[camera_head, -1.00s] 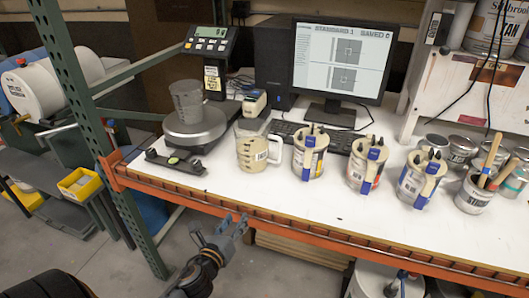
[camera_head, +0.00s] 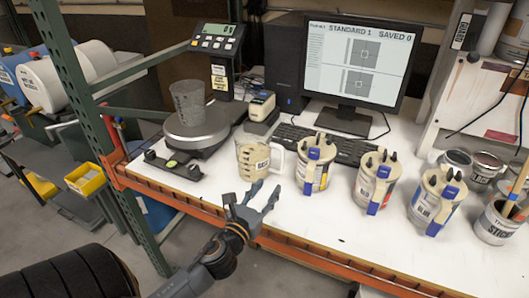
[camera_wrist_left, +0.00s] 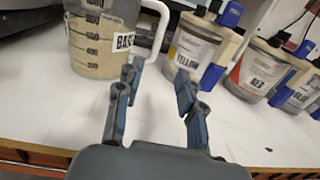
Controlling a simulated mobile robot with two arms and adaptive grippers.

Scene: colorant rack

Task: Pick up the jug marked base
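The jug marked base (camera_head: 252,160) is a clear measuring jug with beige contents and a white handle on its right side. It stands upright on the white bench, in front of the scale. In the left wrist view the jug (camera_wrist_left: 92,42) is at the upper left, its label partly cut by the handle. My left gripper (camera_head: 259,194) is open and empty at the bench's front edge, just in front of the jug and apart from it. The left wrist view shows its two fingers (camera_wrist_left: 158,82) spread, with the handle beyond them. My right gripper is not in view.
A yellow-labelled can (camera_head: 314,165) with a blue-and-cream lid stands right of the jug, with similar cans (camera_head: 373,182) further right. A scale (camera_head: 196,132) holding a grey cup (camera_head: 188,101) is behind left. An orange beam (camera_head: 300,252) runs along the bench front.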

